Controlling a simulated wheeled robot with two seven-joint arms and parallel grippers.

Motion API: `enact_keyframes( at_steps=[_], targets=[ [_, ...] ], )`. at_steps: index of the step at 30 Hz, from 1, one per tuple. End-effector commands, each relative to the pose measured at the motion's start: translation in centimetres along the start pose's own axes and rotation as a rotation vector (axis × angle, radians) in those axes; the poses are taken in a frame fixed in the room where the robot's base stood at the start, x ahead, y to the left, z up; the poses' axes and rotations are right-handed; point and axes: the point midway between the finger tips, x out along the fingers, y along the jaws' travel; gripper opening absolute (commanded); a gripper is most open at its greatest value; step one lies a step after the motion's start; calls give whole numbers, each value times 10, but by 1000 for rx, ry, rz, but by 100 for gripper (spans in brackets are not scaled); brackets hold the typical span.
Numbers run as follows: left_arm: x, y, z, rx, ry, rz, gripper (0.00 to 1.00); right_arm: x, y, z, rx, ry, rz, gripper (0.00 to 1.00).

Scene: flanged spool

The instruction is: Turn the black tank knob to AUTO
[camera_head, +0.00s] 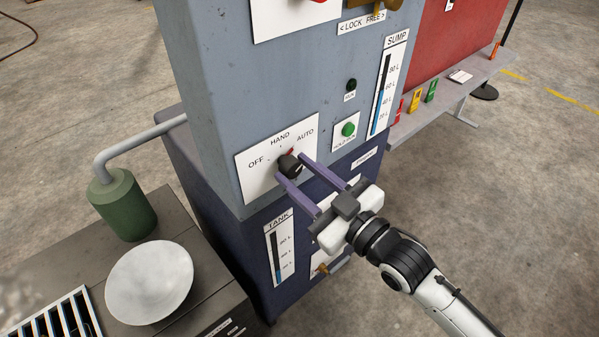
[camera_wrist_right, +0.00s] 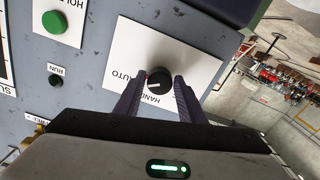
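The black tank knob (camera_head: 290,165) sits on a white plate (camera_head: 262,178) marked OFF, HAND and AUTO on the grey cabinet. It also shows in the right wrist view (camera_wrist_right: 159,79). A red mark shows at its rim, and its pale line seems to point between HAND and AUTO; the exact angle is hard to read. My right gripper (camera_head: 292,169) has its two purple fingers apart, one on each side of the knob, also seen in the wrist view (camera_wrist_right: 159,82). Narrow gaps seem to show beside the knob. My left gripper is not in view.
A green hold-run button (camera_head: 348,130) and a dark run lamp (camera_head: 351,85) are right of the plate. A TANK gauge (camera_head: 277,258) is below, a SUMP gauge (camera_head: 387,85) at upper right. A green cylinder (camera_head: 123,206) with a pipe and a pale dish (camera_head: 149,283) stand left.

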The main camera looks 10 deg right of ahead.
Motion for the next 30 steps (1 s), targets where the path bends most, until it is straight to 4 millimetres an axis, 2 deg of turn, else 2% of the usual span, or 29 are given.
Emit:
enact_keyframes(
  at_steps=[2, 10, 14, 24, 30],
  targets=[
    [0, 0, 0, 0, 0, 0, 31, 0, 0, 0, 0, 0, 0, 49],
    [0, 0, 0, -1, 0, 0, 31, 0, 0, 0, -3, 1, 0, 49],
    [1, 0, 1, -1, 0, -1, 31, -8, 0, 1, -3, -1, 0, 49],
    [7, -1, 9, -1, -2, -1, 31, -72, -1, 3, -2, -4, -2, 49],
    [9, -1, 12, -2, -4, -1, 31, -96, 0, 2, -2, -2, 0, 49]
  ],
)
